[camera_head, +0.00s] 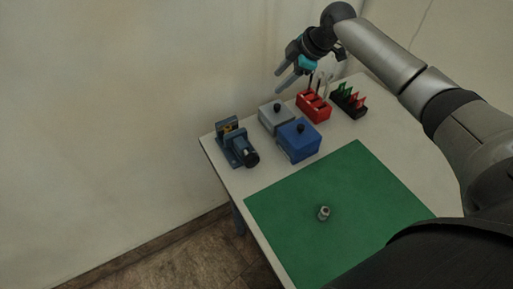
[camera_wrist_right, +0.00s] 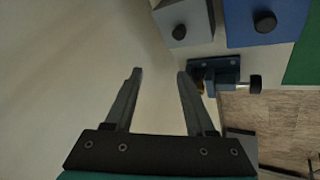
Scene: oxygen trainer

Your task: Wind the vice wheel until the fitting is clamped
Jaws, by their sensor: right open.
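The blue vice (camera_head: 235,143) stands at the left corner of the table, and its dark round wheel (camera_head: 251,158) faces the front. In the right wrist view the vice (camera_wrist_right: 218,72) lies just right of the fingers, with its wheel (camera_wrist_right: 255,84) farther right. A small brass-yellow part (camera_head: 231,126) shows at the vice jaws; whether it is gripped is too small to tell. A small grey metal piece (camera_head: 324,213) stands on the green mat. My right gripper (camera_head: 280,84) is open and empty, raised beyond the boxes and apart from the vice. My left gripper is not in view.
A grey box (camera_head: 274,116) and a blue box (camera_head: 299,141), both with black knobs, stand right of the vice. A red rack (camera_head: 314,106) and a black rack with green and red pieces (camera_head: 349,101) are behind. The green mat (camera_head: 380,195) is mostly clear. A wall runs along the left.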

